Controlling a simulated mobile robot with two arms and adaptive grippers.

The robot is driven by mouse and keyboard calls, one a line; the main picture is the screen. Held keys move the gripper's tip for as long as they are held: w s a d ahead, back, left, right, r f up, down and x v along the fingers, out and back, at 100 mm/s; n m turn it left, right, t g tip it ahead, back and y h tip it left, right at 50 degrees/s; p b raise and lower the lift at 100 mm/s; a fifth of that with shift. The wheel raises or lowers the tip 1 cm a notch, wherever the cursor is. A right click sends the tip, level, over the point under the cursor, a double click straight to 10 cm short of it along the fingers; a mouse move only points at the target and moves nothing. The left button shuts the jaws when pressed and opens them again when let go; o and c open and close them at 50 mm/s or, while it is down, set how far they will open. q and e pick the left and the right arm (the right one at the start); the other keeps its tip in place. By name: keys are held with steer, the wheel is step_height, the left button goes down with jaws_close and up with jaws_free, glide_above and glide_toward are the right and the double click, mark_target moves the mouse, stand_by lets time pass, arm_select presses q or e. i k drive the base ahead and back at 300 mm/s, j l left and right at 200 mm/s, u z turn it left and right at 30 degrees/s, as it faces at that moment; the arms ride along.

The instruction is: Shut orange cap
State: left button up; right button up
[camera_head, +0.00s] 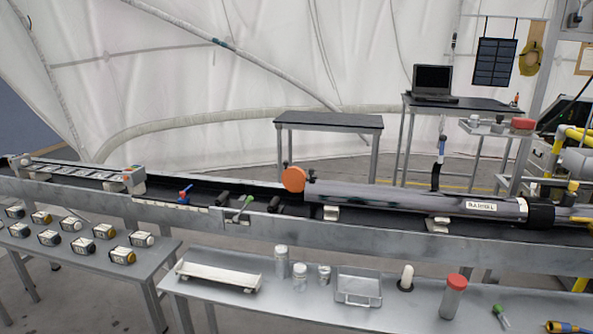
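The orange cap (293,179) is a round disc at the left end of a long grey metal tube (400,197). Its flat round face is turned largely toward me, not square across the tube's end, so it looks swung open. A small dark piece (312,174) sits at the tube's upper edge beside the cap; I cannot tell if it is a hinge. The tube lies in a long trough on a metal bench and has a white label near its right end. Neither of my grippers is in view.
A metal rail (330,232) runs along the bench's front. Left of the tube, the trough holds a green-handled valve (243,208).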

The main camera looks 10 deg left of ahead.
mark_target(294, 179)
steer(key=i+j+z, duration=0.15)
steer(key=i+j, duration=0.2)
steer(key=i+j+z, duration=0.2)
steer(key=j, duration=0.25)
steer(key=i+j+z, duration=0.15)
steer(key=i+j, duration=0.25)
